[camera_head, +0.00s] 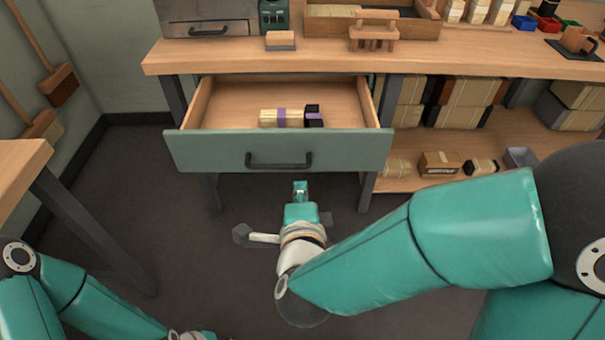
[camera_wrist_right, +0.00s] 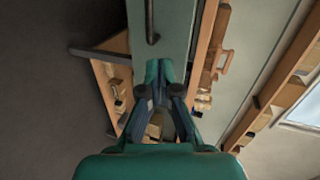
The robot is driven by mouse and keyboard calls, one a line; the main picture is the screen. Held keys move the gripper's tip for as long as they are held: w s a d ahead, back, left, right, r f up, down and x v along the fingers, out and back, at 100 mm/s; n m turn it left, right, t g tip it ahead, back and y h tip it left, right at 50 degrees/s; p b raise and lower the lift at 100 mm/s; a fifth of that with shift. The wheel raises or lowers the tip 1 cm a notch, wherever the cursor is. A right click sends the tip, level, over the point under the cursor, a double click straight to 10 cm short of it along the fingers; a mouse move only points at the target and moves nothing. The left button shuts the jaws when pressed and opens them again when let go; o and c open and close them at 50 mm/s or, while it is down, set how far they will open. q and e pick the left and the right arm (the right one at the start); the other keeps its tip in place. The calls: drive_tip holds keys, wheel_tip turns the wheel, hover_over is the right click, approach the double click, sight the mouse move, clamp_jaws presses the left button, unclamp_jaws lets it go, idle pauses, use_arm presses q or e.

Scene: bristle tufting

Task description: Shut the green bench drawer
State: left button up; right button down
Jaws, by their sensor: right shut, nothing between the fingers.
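The green bench drawer (camera_head: 205,152) is pulled well out from under the workbench in the head view. Its dark bar handle (camera_head: 278,165) is on the front panel. In the right wrist view the green front (camera_wrist_right: 178,30) is beyond my fingers, with the handle (camera_wrist_right: 151,22) at the top. My right gripper (camera_head: 300,188) is shut and empty, just below the handle in the head view. I cannot tell whether it touches the front. My left arm shows at the lower left of the head view, but its fingers are not visible.
A light bundle with purple bands (camera_head: 282,117) lies inside the drawer. The workbench top (camera_head: 225,58) holds trays, blocks and a small wooden stand (camera_head: 374,32). A shelf (camera_head: 400,183) with boxes is at the right. Another table (camera_head: 22,160) stands at the left, with open floor between.

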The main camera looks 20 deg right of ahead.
drive_tip(key=m+p, duration=0.1)
drive_tip(key=p, duration=0.1)
approach(302, 146)
wheel_tip(302, 146, down, 2)
drive_tip(key=w, duration=0.2)
drive_tip(key=w+d, duration=0.1)
drive_tip(key=w, duration=0.2)
drive_tip(key=shift+w+d+f, duration=0.2)
drive_tip(key=shift+w+d, duration=0.05)
use_arm(q)
drive_tip(key=shift+r, duration=0.45)
use_arm(e)
drive_tip(key=shift+w+d, duration=0.1)
drive_tip(key=shift+w, duration=0.3)
